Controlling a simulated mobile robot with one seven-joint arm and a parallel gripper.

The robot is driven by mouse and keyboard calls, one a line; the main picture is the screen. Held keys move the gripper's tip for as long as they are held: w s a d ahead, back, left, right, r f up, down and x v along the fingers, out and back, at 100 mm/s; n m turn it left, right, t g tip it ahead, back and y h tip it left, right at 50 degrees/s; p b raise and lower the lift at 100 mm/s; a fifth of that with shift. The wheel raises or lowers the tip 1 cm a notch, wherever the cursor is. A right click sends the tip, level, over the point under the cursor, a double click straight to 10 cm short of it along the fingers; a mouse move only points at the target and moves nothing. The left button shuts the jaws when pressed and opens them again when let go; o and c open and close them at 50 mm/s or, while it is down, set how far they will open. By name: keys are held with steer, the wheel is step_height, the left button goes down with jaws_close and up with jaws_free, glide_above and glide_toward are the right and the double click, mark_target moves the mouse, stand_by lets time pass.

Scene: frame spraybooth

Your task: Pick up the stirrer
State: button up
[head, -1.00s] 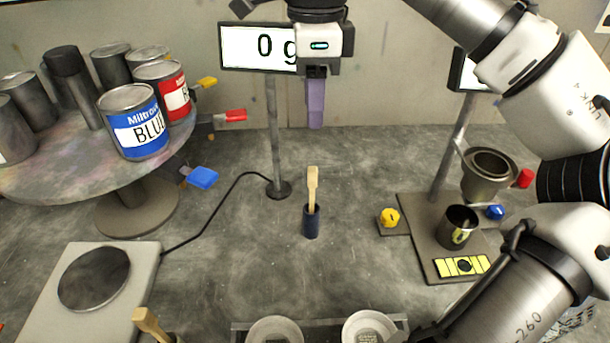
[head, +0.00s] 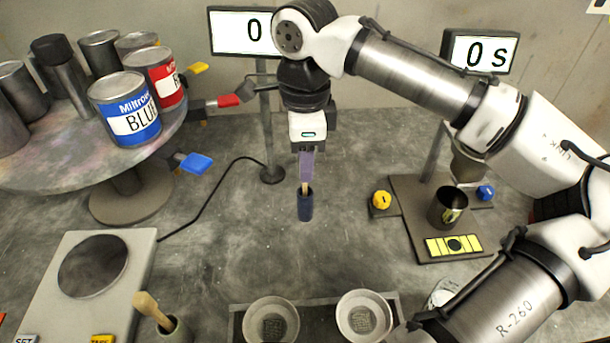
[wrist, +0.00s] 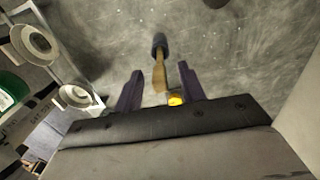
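Whether the fingers reach down to grasp height is hard to tell.
A round table (head: 60,168) with paint cans stands at left. A scale (head: 95,265) is at front left, beside a cup with a wooden-handled tool (head: 153,310). Two bowls (head: 270,320) sit in front. A stand with a metal cup (head: 447,208) is at right. Bench around the holder is clear.

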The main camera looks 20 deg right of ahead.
steer(key=shift+f, duration=0.2)
jaws_close()
steer(key=shift+r, duration=0.2)
